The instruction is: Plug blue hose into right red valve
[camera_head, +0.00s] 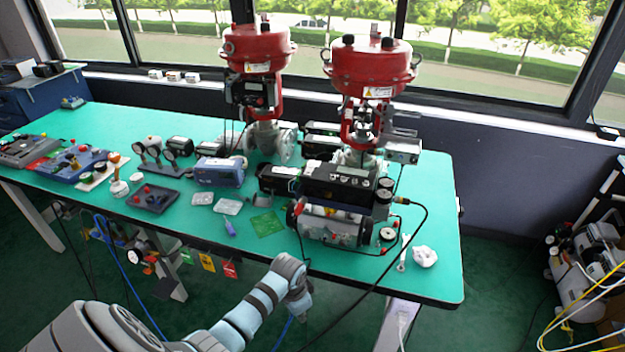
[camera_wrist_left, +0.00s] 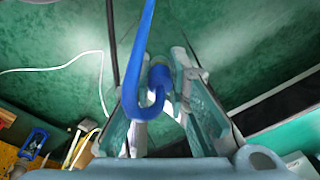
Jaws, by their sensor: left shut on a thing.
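The right red valve (camera_head: 367,68) stands upright at the back right of the green table, with a black positioner (camera_head: 340,185) in front of it. My left arm reaches in from the lower left and ends at the table's front edge; its fingertips cannot be made out in the head view. In the left wrist view my left gripper (camera_wrist_left: 161,88) is shut on the blue hose (camera_wrist_left: 145,45), near the hose's thicker blue end. The hose loops up out of that view. In the head view a blue line (camera_head: 128,275) hangs below the table. My right gripper is not in view.
A second red valve (camera_head: 257,48) stands to the left. Gauges, a blue-grey box (camera_head: 219,172) and small parts lie on the green table (camera_head: 120,120). A black cable (camera_head: 415,250) hangs over the front right edge. A crumpled white piece (camera_head: 424,257) lies near it.

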